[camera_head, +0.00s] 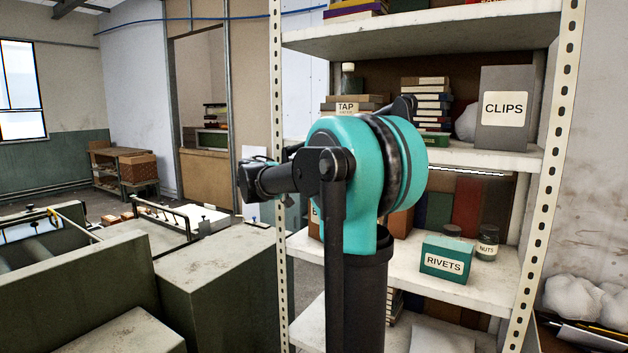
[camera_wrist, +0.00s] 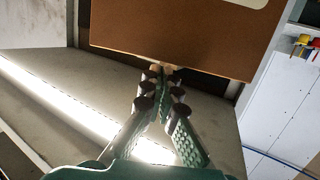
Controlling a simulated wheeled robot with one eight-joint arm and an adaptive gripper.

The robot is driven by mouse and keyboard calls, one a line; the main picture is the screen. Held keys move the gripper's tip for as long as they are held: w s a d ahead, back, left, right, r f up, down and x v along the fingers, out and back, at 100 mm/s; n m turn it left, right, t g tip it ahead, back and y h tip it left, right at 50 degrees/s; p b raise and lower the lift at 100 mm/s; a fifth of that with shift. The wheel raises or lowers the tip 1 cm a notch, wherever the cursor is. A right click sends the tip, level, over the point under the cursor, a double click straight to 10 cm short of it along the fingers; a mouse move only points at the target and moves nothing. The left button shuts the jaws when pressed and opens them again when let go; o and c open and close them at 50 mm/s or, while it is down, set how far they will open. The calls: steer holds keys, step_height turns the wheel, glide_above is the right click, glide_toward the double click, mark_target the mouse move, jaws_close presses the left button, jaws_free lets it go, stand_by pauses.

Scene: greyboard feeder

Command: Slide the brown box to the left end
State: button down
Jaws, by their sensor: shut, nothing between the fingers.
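The brown box (camera_wrist: 180,35) fills the top of the wrist view, with part of a pale label at its upper right. My gripper (camera_wrist: 161,72) is shut and empty. Its fingertips meet at the box's near edge, close to the middle; I cannot tell whether they touch it. In the head view my arm hides most of a brown box (camera_head: 314,226) on the middle shelf; only its left edge with a bit of label shows. My gripper cannot be made out in the head view.
The middle shelf (camera_head: 470,290) also holds a teal RIVETS box (camera_head: 446,259) and a NUTS jar (camera_head: 487,243) on the right. A perforated upright (camera_head: 279,130) bounds the shelf's left end. A bright light strip (camera_wrist: 70,108) crosses the wrist view.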

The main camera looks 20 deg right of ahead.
steer(key=shift+d+f, duration=0.1)
steer(key=shift+f, duration=0.5)
steer(key=shift+s+f, duration=0.1)
steer(key=shift+f, duration=0.15)
